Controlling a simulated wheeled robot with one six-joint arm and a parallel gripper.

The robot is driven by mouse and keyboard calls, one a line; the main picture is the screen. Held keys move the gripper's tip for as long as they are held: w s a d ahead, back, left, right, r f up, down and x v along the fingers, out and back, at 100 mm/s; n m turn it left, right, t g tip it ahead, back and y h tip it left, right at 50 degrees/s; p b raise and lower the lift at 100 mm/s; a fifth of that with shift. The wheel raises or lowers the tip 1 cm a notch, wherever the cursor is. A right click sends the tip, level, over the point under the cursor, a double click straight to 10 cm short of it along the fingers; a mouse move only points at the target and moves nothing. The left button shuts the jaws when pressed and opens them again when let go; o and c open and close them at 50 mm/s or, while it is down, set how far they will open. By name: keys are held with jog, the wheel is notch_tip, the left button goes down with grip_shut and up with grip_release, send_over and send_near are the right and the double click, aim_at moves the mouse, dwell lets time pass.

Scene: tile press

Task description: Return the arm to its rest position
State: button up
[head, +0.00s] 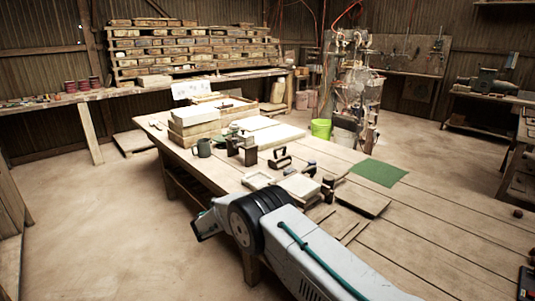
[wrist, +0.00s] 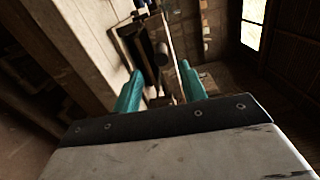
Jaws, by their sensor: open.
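My grey arm reaches across the lower middle of the head view, over the front edge of the wooden worktable (head: 440,222). Its outer end lies left of the black joint, beside the table's near left edge, and its fingers cannot be made out there. In the wrist view my gripper (wrist: 160,71) has two teal fingers spread apart, with nothing seen held between them. The view beyond the fingers is tilted and dim, with wooden surfaces and dark items too unclear to name.
On the table are a dark mug (head: 204,148), a green mat (head: 379,172), a pale frame (head: 257,181), wooden boards (head: 362,198) and small tools. A shelf of bricks (head: 195,45) lines the back wall. The floor (head: 95,215) at left is clear.

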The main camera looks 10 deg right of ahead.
jog(key=s+d+f+m+g+y, duration=0.1)
jog(key=s+d+f+m+g, duration=0.2)
jog(key=s+d+m+g, duration=0.55)
jog(key=s+d+r+m+g+y, duration=0.25)
jog(key=s+d+r+m, duration=0.25)
jog(key=s+r+m, duration=0.55)
jog(key=s+d+r+m+g+y, duration=0.2)
jog(key=s+d+r+m+y, duration=0.2)
jog(key=s+r+m, duration=0.65)
jog(key=s+d+r+m+t+y, duration=0.1)
jog(key=s+d+r+m+y, duration=0.1)
jog(key=s, duration=0.8)
jog(key=s+d+r+m+t+y, duration=0.1)
jog(key=s+r+m, duration=0.4)
jog(key=s, duration=0.5)
jog(key=s+d+r+m+t+y, duration=0.1)
jog(key=s+d+r+m+y, duration=0.2)
jog(key=s+m, duration=0.3)
jog(key=shift+s+r+t+y, duration=0.4)
jog(key=shift+s+r+y, duration=0.25)
jog(key=shift+s, duration=1.25)
